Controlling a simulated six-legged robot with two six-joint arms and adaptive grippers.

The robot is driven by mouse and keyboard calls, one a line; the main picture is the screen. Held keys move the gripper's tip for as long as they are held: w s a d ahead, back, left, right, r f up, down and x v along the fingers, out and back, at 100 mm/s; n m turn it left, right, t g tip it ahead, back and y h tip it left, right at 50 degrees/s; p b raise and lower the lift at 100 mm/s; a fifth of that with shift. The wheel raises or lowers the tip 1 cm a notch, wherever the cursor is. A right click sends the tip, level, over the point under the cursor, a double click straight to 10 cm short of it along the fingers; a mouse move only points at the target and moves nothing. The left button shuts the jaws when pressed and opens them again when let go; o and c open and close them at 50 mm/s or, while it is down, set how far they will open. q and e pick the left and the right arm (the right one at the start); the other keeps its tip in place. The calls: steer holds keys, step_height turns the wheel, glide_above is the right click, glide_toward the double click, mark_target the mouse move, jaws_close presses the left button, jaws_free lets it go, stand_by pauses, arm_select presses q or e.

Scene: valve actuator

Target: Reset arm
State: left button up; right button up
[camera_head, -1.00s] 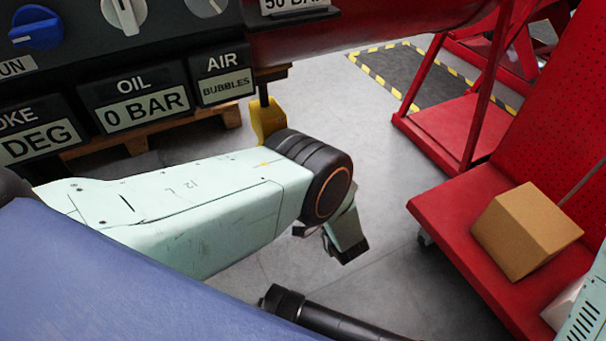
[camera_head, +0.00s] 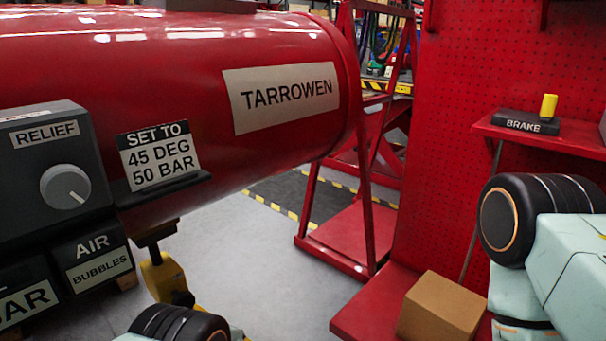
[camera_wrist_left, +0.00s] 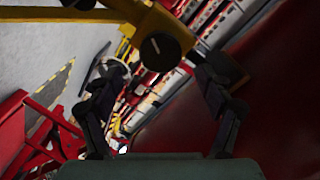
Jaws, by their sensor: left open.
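My left arm shows only as a black joint (camera_head: 180,322) at the bottom of the head view; its gripper is not visible there. In the left wrist view my left gripper (camera_wrist_left: 155,85) has its two dark fingers spread apart, with nothing held between them. A yellow part with a dark round face (camera_wrist_left: 180,38) is beyond the fingers, near the top of that view. In the head view a yellow part (camera_head: 160,277) hangs under the red tank (camera_head: 190,80). My right arm (camera_head: 570,250) is at the right edge; its gripper is out of view.
A panel with a RELIEF knob (camera_head: 65,187) and an AIR BUBBLES sign (camera_head: 95,262) stands at left. A sign (camera_head: 160,155) reads 45 DEG, 50 BAR. A cardboard box (camera_head: 440,308) sits on a red base. A BRAKE box (camera_head: 527,123) with a yellow knob is on a red shelf.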

mark_target(186, 305)
arm_select(q)
steer(key=x, duration=0.7)
stand_by(0.3)
steer(key=v, duration=1.2)
steer(key=x, duration=1.2)
steer(key=shift+s, duration=0.1)
steer(key=n, duration=1.1)
steer(key=shift+n, duration=0.3)
steer(key=p+v, duration=0.2)
steer(key=v, duration=0.2)
steer(key=shift+s+d+r, duration=0.1)
steer(key=shift+d, duration=0.1)
steer(key=shift+s+d, duration=0.5)
